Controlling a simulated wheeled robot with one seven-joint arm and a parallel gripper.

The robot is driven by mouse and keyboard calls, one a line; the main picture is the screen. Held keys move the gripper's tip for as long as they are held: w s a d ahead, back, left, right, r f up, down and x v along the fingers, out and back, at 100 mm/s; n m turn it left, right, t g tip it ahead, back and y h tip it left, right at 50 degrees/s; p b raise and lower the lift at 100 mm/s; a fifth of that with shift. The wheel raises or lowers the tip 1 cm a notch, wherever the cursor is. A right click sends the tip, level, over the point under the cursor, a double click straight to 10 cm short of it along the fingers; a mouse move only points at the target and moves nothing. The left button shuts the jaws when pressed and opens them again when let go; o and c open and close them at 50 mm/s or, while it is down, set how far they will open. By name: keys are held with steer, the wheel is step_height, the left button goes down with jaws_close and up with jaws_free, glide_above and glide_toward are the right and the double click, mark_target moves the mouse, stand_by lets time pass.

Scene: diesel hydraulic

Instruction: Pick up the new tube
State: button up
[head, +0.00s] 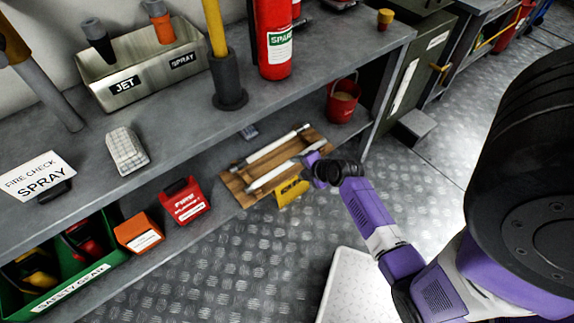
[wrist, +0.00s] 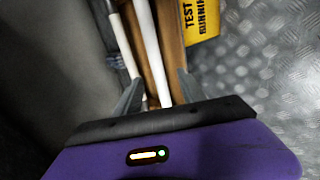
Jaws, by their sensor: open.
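Two white tubes lie side by side on a wooden rack (head: 232,183) on the lower shelf. The far tube (head: 270,147) has dark bands near its ends; the near tube (head: 276,177) is closer to the shelf's front edge. I cannot tell which is the new one. In the head view my gripper (head: 309,153) is over the right end of the near tube. In the wrist view my gripper (wrist: 159,76) is open, with the near tube (wrist: 153,48) running between its fingers. The far tube (wrist: 125,45) lies left of it, partly behind the left finger.
A yellow sign (head: 291,192) stands at the rack's front edge and shows in the wrist view (wrist: 201,20). A red bucket (head: 342,101) is right of the rack; a red box (head: 185,201) is left. The upper shelf (head: 175,120) overhangs behind.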

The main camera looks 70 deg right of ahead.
mark_target(290, 164)
steer(key=x, duration=0.2)
steer(key=b+x, duration=0.1)
steer(key=x, duration=0.3)
steer(key=shift+w+d, duration=0.2)
steer(key=shift+d, duration=0.15)
jaws_close()
